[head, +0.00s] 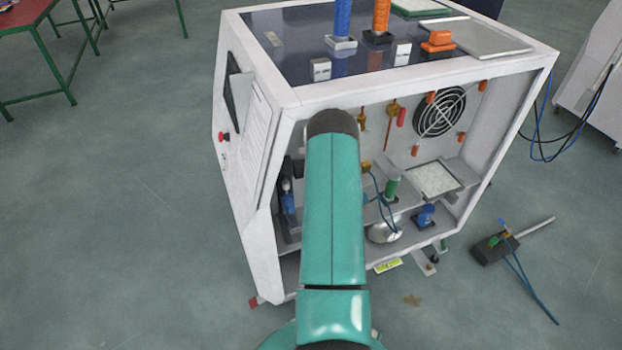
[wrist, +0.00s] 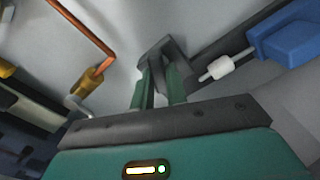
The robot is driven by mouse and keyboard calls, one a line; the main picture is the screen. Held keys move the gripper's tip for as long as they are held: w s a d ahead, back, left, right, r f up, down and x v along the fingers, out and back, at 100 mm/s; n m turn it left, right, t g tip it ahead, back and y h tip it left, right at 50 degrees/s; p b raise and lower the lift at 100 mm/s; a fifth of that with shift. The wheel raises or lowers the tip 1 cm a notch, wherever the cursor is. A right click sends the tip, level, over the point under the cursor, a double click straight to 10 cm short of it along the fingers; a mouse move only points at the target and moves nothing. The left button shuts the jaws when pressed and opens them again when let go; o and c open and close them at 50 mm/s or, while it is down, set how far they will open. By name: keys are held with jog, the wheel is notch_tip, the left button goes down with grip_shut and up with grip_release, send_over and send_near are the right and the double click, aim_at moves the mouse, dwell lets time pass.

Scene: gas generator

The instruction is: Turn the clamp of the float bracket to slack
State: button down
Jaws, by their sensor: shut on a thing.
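In the wrist view my gripper (wrist: 159,84) has its two green fingers close together, shut on a dark grey angular piece, which looks like the clamp (wrist: 163,50). The piece shows between and just beyond the fingertips, against a pale grey wall. A dark bar (wrist: 212,58) runs from near the clamp up to the right; I cannot tell if it is the float bracket. In the head view my teal arm reaches into the open front of the white cabinet (head: 246,150) and hides my gripper and the clamp.
In the wrist view a blue block (wrist: 288,34) with a white tip (wrist: 220,67) lies right of the fingers, and a copper pipe (wrist: 84,32) with a brass fitting (wrist: 88,83) lies left. The head view shows a fan grille (head: 440,111), a shelf, and a tool (head: 497,246) on the floor.

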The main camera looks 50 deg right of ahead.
jog(key=n, duration=0.5)
dwell(0.6)
jog(key=c, duration=1.4)
grip_release()
jog(key=shift+f, duration=0.1)
jog(key=v, duration=1.3)
jog(key=shift+s+a, duration=0.15)
jog(key=shift+s, duration=0.2)
